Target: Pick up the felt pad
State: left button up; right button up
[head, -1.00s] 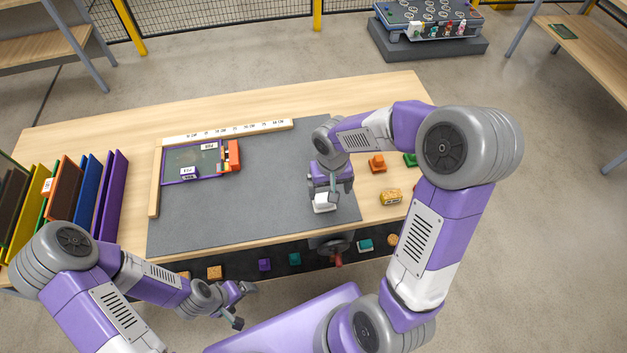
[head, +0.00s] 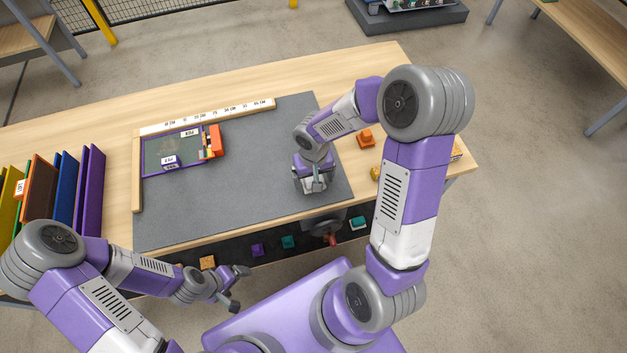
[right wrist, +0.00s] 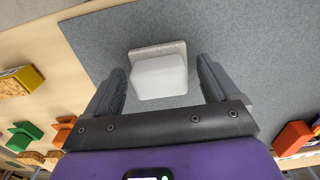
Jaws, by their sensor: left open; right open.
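The felt pad appears to be the white block with a speckled grey layer (right wrist: 158,73) on the grey mat. In the right wrist view it lies between the two spread fingers of my right gripper (right wrist: 160,85), with space on both sides. In the head view my right gripper (head: 314,184) is low over the right part of the mat and mostly hides the pad. My right gripper is open and appears to hold nothing. My left gripper (head: 238,287) is open and empty in front of the table's near edge.
The grey mat (head: 240,175) is largely clear left of my right gripper. A purple-framed board (head: 148,158) with a red-orange piece (head: 214,141) lies at its left, below a ruler (head: 205,117). Coloured upright panels (head: 90,190) stand far left. An orange block (head: 366,138) sits right of the mat.

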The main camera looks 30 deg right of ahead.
jog(key=c, duration=1.1)
jog(key=shift+o, duration=0.2)
notch_tip(320, 180, up, 10)
jog(key=p, duration=0.3)
